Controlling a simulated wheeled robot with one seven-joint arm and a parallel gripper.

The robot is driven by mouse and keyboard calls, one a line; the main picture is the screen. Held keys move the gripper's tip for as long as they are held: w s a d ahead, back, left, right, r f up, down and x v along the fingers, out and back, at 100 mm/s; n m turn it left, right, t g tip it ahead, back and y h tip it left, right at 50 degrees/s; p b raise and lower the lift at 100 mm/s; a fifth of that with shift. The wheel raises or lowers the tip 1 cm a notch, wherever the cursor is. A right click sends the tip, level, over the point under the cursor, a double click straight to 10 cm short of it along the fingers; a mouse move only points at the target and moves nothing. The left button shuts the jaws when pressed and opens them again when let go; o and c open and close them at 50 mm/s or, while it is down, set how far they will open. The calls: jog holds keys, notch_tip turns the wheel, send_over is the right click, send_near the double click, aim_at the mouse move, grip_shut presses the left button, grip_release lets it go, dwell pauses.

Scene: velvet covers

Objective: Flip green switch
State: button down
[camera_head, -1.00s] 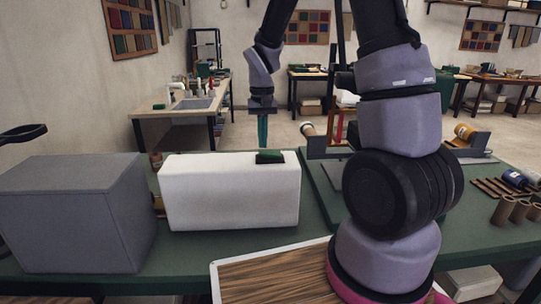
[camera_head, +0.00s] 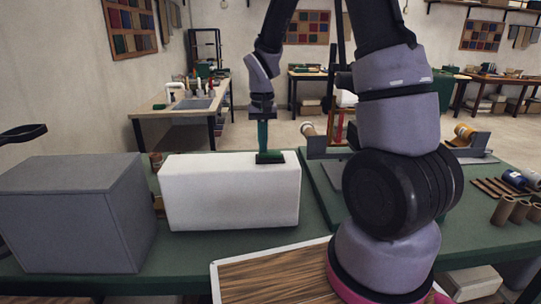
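The green switch (camera_head: 275,158) is a small dark green piece on the top right part of a white box (camera_head: 230,195), which stands on the green table. My gripper (camera_head: 263,150) points straight down from above, its teal fingers at the left end of the switch. The fingertips appear to touch or nearly touch it. The fingers look close together, seen edge-on, so I cannot tell whether they are open or shut. The far side of the switch is hidden.
A grey box (camera_head: 75,212) stands left of the white box. A wood-grain board (camera_head: 270,277) lies in front. Cardboard tubes (camera_head: 510,210) and a wooden-roll fixture (camera_head: 465,135) are further right.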

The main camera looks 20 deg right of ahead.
jog(key=shift+f, duration=0.15)
jog(key=shift+r, duration=3.55)
jog(key=s+d+r+m+t+y, duration=0.1)
jog(key=s+d+r+t, duration=0.2)
jog(key=s+r, duration=0.6)
jog(key=s+d+r+m+t+y, duration=0.1)
jog(key=s+r+t, duration=0.3)
jog(key=s+r, duration=0.4)
jog(key=shift+s+d+r, duration=0.35)
jog(key=shift+s+d, duration=0.55)
jog(key=shift+s, duration=0.2)
